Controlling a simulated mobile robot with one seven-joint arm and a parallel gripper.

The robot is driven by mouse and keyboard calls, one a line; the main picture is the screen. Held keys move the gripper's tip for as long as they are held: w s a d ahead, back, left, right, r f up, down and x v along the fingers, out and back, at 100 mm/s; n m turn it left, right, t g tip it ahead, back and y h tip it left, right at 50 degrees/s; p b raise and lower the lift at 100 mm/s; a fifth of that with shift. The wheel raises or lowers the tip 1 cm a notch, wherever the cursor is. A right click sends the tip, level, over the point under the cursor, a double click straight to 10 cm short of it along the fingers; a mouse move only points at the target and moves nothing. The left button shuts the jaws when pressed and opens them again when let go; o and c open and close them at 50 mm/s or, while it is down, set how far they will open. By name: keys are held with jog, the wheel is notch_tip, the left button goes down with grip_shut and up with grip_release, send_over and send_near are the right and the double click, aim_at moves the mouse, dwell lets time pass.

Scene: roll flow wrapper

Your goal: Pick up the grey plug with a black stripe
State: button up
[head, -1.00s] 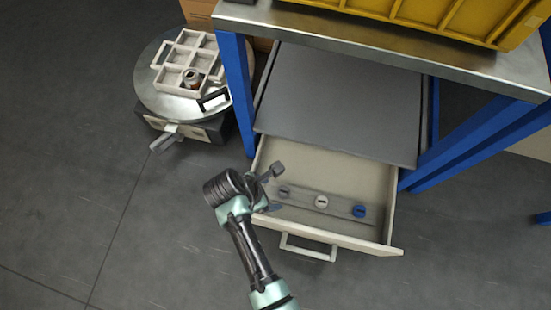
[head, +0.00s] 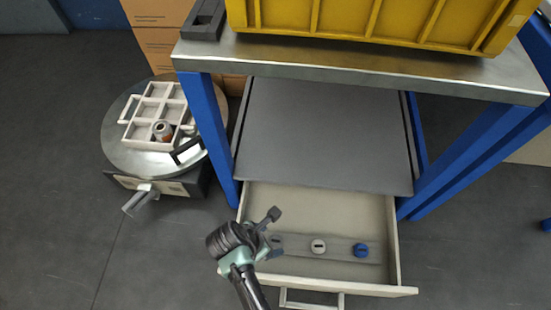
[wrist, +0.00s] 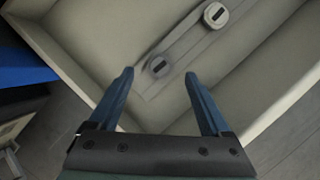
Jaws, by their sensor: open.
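The height gap to the plug is hard to judge.
A grey panel (head: 325,135) and the metal bench top (head: 350,65) are above and behind. A round stand (head: 118,145) with a white tray is at left.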

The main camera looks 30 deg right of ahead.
aim_at(275, 241)
jog(key=b+x, duration=0.4)
jog(key=shift+s+a+f, duration=0.1)
jog(key=shift+a+f, duration=0.1)
jog(key=shift+a, duration=0.15)
jog(key=shift+d+f+b, duration=0.25)
jog(key=shift+f+b, duration=0.05)
jog(key=shift+b, duration=0.05)
jog(key=shift+r, duration=0.1)
grip_shut()
